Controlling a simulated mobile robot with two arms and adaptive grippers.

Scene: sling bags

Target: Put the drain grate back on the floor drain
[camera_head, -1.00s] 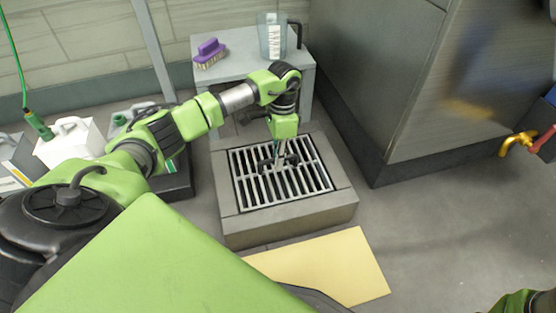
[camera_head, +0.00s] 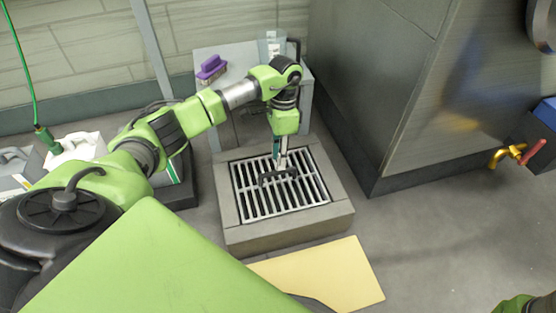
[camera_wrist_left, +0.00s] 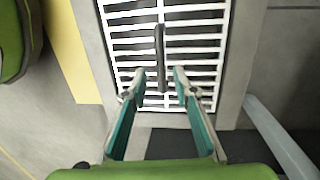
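The drain grate (camera_head: 300,190) is a light metal grid with dark slots and a dark raised bar handle (camera_head: 277,177). It lies in the opening of the raised grey drain surround (camera_head: 290,226) and looks level there. In the left wrist view the grate (camera_wrist_left: 205,50) fills the top middle, with its handle (camera_wrist_left: 160,60) upright in the picture. My left gripper (camera_head: 281,162) points down over the grate, close to the handle. In the left wrist view its teal fingers (camera_wrist_left: 160,75) are apart, one on each side of the handle's near end, with gaps. My right gripper is out of view.
A grey bench with a purple brush (camera_head: 211,67) and a clear jug (camera_head: 271,44) stands behind the drain. A large metal cabinet (camera_head: 430,90) stands to the right. A yellow board (camera_head: 325,272) lies in front. White containers (camera_head: 75,150) stand left.

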